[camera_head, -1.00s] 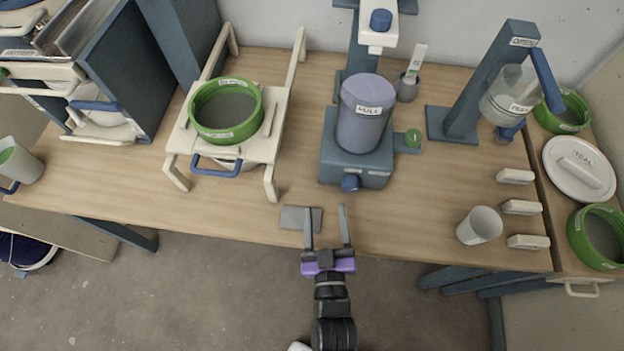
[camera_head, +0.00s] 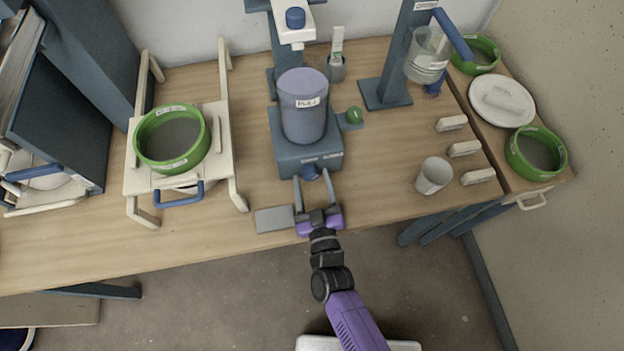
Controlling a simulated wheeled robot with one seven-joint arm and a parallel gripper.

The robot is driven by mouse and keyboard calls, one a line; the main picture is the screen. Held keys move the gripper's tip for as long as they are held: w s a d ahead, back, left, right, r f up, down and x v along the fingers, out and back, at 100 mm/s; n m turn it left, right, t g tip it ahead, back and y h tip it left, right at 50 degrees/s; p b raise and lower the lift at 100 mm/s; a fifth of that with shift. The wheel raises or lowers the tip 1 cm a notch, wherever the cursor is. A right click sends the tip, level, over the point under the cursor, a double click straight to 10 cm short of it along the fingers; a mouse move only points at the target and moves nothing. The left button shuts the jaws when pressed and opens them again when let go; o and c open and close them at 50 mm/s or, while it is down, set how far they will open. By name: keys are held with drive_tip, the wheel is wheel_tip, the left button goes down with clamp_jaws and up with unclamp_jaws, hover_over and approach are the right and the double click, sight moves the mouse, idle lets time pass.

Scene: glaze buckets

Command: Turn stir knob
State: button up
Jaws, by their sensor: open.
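The stirrer stand has a dark blue-grey base (camera_head: 308,153) with a lilac bucket labelled FULL (camera_head: 303,107) on it. A small blue knob (camera_head: 312,172) is on the front face of the base. My gripper (camera_head: 312,178) is open at the front of the stand, with one finger on each side of the knob. I cannot tell whether the fingers touch it. A second blue knob (camera_head: 295,17) is on the white head (camera_head: 293,34) above the bucket. A green round button (camera_head: 354,115) is on a tab at the base's right.
A grey flat plate (camera_head: 274,219) lies left of my gripper near the table edge. A white cup (camera_head: 433,176) and several labelled white blocks (camera_head: 463,149) are at right. A cream rack with a green-rimmed sieve (camera_head: 172,139) stands at left.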

drive_tip(key=shift+w, duration=0.1)
clamp_jaws()
drive_tip(key=shift+m, duration=0.3)
drive_tip(key=m+b, duration=0.3)
drive_tip(key=m, duration=0.1)
drive_tip(key=shift+f+m, duration=0.1)
drive_tip(key=shift+m, duration=0.2)
drive_tip(key=m+b, duration=0.2)
drive_tip(key=m, duration=0.3)
drive_tip(key=shift+d, duration=0.1)
drive_tip(key=shift+m, duration=0.3)
unclamp_jaws()
